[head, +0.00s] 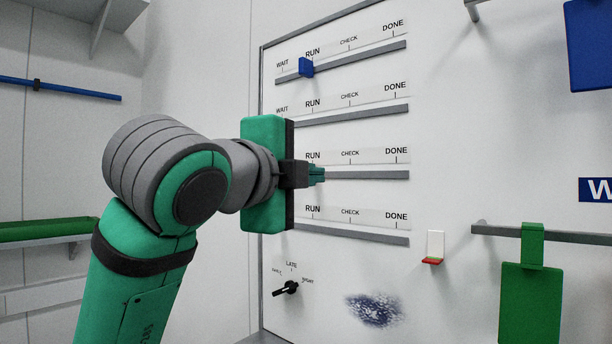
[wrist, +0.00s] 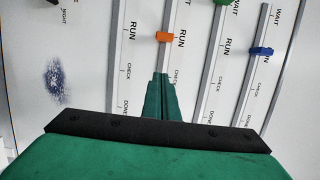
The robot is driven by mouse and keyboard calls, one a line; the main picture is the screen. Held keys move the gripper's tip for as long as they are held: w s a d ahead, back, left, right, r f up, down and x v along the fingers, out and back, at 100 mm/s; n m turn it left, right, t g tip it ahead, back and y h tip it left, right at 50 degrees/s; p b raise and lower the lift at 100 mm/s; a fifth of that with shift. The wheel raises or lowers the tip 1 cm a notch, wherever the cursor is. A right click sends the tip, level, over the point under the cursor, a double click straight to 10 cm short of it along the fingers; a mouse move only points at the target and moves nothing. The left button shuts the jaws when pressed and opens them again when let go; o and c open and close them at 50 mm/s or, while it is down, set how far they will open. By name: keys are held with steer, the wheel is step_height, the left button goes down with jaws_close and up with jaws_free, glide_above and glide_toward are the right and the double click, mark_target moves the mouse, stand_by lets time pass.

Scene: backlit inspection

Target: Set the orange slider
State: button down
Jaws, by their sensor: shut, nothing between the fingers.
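The orange slider (wrist: 165,37) sits on the third rail from the top, beside the RUN mark in the wrist view. In the head view it is hidden behind my gripper. My gripper (head: 322,175) is shut and empty in front of that rail. In the wrist view its fingertips (wrist: 160,76) are apart from the orange slider, on its CHECK side, between RUN and CHECK. I cannot tell whether the tips touch the panel. The third rail (head: 375,175) shows bare from the fingertips to DONE in the head view.
A blue slider (head: 305,67) is near RUN on the top rail. A green slider (wrist: 222,2) shows on the second rail near WAIT. Below the rails are a black knob (head: 288,287) and a dark smudge (head: 373,310). A green hanging plate (head: 531,300) is at right.

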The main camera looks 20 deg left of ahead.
steer(key=w, duration=0.6)
steer(key=shift+w+d, duration=0.3)
steer(key=shift+d, duration=0.1)
steer(key=shift+w+a, duration=0.3)
steer(key=shift+a, duration=0.65)
steer(key=shift+w+a, duration=0.3)
steer(key=shift+a, duration=0.65)
steer(key=shift+w+a, duration=0.25)
steer(key=shift+a, duration=0.5)
